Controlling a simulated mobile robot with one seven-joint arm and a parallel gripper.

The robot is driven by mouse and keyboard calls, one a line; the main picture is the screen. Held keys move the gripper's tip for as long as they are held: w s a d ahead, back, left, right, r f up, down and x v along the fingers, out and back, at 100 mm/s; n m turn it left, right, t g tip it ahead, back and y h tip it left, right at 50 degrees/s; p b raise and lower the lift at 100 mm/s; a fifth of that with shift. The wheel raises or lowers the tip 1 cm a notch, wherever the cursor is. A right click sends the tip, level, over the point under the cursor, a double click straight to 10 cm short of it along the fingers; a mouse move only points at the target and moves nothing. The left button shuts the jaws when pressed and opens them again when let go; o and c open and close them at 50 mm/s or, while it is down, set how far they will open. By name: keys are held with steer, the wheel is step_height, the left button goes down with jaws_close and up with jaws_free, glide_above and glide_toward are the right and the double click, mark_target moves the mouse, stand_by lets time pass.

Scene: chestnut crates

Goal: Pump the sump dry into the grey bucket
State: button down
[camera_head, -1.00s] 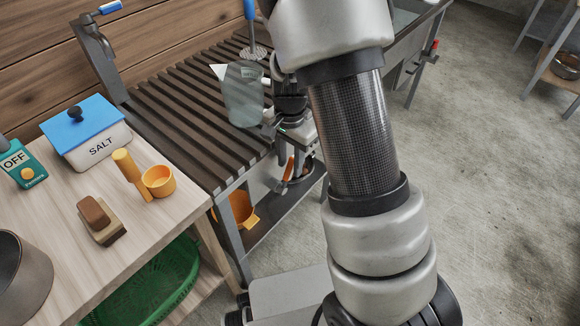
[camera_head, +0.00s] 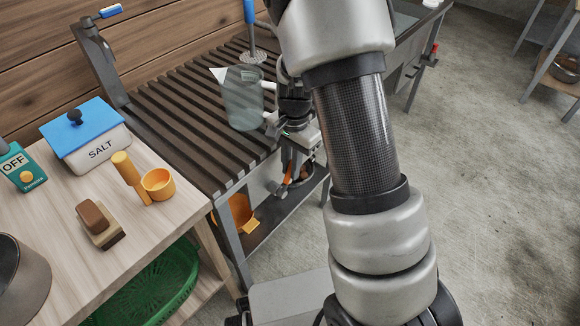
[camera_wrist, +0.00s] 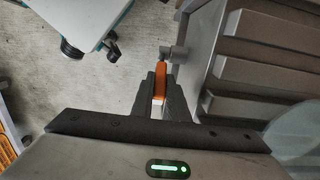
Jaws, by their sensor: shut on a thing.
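My gripper (camera_head: 285,184) is at the front edge of the slatted bench, below its top. In the wrist view, my gripper (camera_wrist: 160,82) is shut on an orange handle (camera_wrist: 161,72), which meets a grey metal fitting (camera_wrist: 174,53) by the bench frame. In the head view, only a little of the orange handle (camera_head: 289,172) shows behind my fingers. A grey, open-topped vessel (camera_head: 24,285) is cut off at the lower left; I cannot tell if it is the grey bucket. I cannot make out the sump or any water.
A clear jug (camera_head: 243,98) stands on the slatted bench (camera_head: 180,100) close to my wrist. An orange container (camera_head: 240,210) is underneath. The left table holds a salt box (camera_head: 88,138), an orange scoop (camera_head: 158,184), a brush (camera_head: 98,222) and an OFF-marked box (camera_head: 22,167).

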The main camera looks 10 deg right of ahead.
steer(key=d+f+g+y, duration=0.1)
steer(key=w+d+g+y+p, duration=0.1)
steer(key=y, duration=0.1)
steer(key=shift+w+f, duration=0.25)
steer(key=shift+f, duration=0.1)
steer(key=c, duration=1.7)
jaws_free()
steer(key=p+v, duration=0.4)
steer(key=v, duration=1.3)
steer(key=shift+w+d+r, duration=0.15)
steer(key=shift+w+d, duration=0.05)
steer(key=shift+d, duration=0.1)
steer(key=shift+c, duration=0.6)
